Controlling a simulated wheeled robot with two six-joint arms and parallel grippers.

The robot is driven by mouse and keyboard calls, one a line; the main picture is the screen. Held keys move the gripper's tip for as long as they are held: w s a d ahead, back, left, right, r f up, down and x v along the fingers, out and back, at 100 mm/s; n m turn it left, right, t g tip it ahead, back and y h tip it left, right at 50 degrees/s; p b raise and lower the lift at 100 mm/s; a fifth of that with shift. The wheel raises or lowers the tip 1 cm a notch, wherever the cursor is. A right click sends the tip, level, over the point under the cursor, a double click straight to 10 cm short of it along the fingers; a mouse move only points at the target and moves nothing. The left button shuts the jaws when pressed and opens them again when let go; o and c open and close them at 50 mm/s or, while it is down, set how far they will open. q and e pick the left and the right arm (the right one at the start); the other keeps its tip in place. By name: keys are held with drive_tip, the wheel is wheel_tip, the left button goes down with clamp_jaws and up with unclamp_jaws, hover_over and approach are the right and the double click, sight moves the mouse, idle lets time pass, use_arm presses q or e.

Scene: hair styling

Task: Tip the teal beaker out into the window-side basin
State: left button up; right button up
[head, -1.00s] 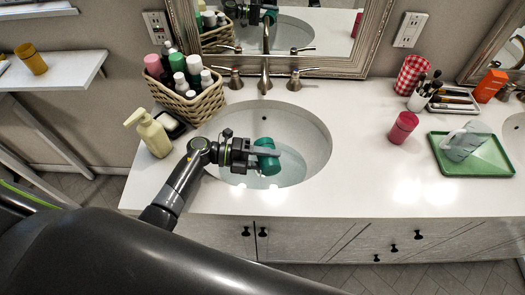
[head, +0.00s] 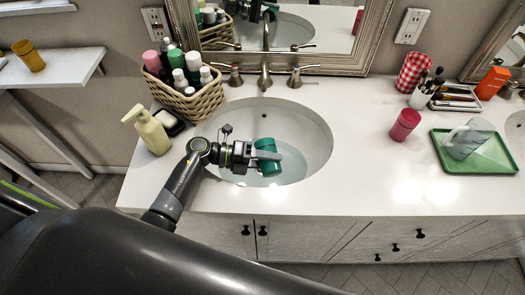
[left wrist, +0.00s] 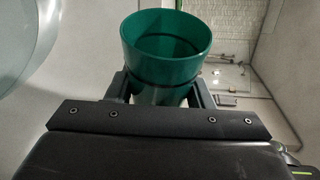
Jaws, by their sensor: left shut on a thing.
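The teal beaker (head: 267,148) is held over the left basin (head: 308,130), the one nearer the pale sill at the upper left. My left gripper (head: 268,156) is shut around the beaker's side, reaching in from the basin's left. In the left wrist view the beaker (left wrist: 165,60) sits between the fingers (left wrist: 160,92), its open mouth facing the camera and no contents visible inside. The beaker looks tilted in the head view; its exact angle is hard to tell. Pale bluish water (head: 262,181) seems to lie in the basin bottom. My right gripper is not in view.
A faucet (head: 264,72) stands behind the basin. A soap pump (head: 150,132), a soap dish and a wicker basket (head: 200,104) of bottles stand left of it. A red cup (head: 404,125) and a green tray (head: 495,158) with a clear pitcher are right. The counter between is clear.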

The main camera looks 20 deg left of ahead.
sight(273, 169)
use_arm(q)
drive_tip(key=shift+s+d+r+m+y, duration=0.2)
drive_tip(key=shift+s+m, duration=0.1)
drive_tip(key=shift+m, duration=0.25)
drive_tip(key=shift+s+d+r+m+y, duration=0.15)
drive_tip(key=shift+s+m+y, duration=0.1)
drive_tip(key=shift+m, duration=0.3)
drive_tip(key=shift+f+m+t+y+b, duration=0.15)
drive_tip(key=shift+m+t+y+b, duration=0.2)
drive_tip(key=shift+m+t+b, duration=0.55)
drive_tip(key=shift+s+r+m+y+b, duration=0.15)
drive_tip(key=shift+m+y+b, duration=0.25)
drive_tip(key=shift+m, duration=0.8)
drive_tip(key=shift+s+d+r+m+t, duration=0.15)
drive_tip(key=shift+r+m+t, duration=0.15)
drive_tip(key=shift+m, duration=0.2)
drive_tip(key=shift+s+d+r+m+t+y+b, duration=0.25)
drive_tip(key=shift+s+r+m+t+b, duration=0.1)
drive_tip(key=shift+m, duration=0.25)
drive_tip(key=shift+s+d+r+m+t+y+b, duration=0.25)
drive_tip(key=shift+s+m+b, duration=0.1)
drive_tip(key=shift+m, duration=0.25)
drive_tip(key=shift+s+d+r+m+t+b, duration=0.2)
drive_tip(key=shift+s+r+m+t+b, duration=0.25)
drive_tip(key=shift+m+b, duration=0.35)
drive_tip(key=shift+r+y, duration=0.1)
drive_tip(key=shift+y, duration=0.2)
drive_tip(key=shift+d+r+m, duration=0.1)
drive_tip(key=shift+m, duration=0.2)
